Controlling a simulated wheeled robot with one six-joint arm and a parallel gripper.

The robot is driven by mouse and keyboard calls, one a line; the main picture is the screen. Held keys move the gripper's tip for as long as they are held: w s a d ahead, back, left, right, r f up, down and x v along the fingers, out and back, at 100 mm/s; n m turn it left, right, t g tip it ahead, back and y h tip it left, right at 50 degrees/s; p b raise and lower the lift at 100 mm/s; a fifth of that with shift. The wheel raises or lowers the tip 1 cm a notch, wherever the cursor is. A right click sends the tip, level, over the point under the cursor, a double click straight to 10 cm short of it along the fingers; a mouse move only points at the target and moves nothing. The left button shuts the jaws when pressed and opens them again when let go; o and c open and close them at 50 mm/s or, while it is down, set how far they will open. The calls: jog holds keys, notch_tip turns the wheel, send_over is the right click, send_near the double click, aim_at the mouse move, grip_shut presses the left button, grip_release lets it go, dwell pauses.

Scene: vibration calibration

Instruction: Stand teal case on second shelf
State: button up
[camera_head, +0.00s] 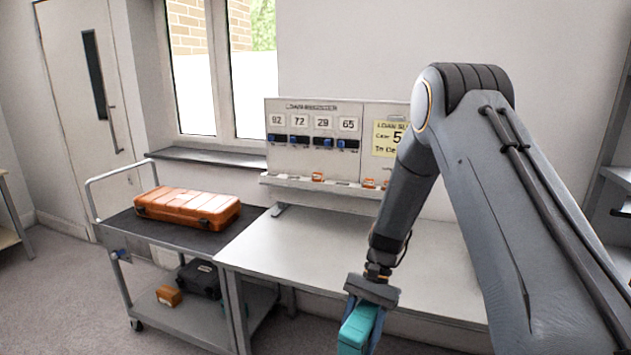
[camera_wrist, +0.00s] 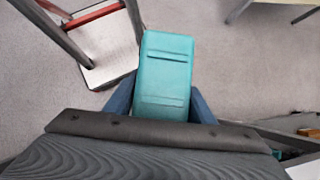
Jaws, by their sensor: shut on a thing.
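The teal case (camera_head: 357,332) hangs below my gripper (camera_head: 372,290) in the head view, in front of the white table's near edge. In the wrist view the teal case (camera_wrist: 165,75) sits between the two blue-grey fingers of my gripper (camera_wrist: 160,100), which is shut on it. The case is held in the air above the grey floor. Its lower part is cut off in the head view. A shelf unit (camera_head: 618,178) shows only in part at the right edge of the head view, largely hidden by my arm; I cannot tell which level is the second shelf.
A white table (camera_head: 330,250) bears a loan register board (camera_head: 315,140). A cart (camera_head: 150,235) at left carries an orange case (camera_head: 187,207), with a black case (camera_head: 199,278) and small orange box (camera_head: 168,295) below. A step (camera_wrist: 105,50) stands near the held case. Open floor lies around.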

jog(key=d+f+n+g+h, duration=0.1)
jog(key=d+f+n+h, duration=0.2)
jog(key=d+n, duration=0.3)
jog(key=d, duration=0.3)
jog(key=shift+f+n+h, duration=0.3)
jog(key=shift+f, duration=0.1)
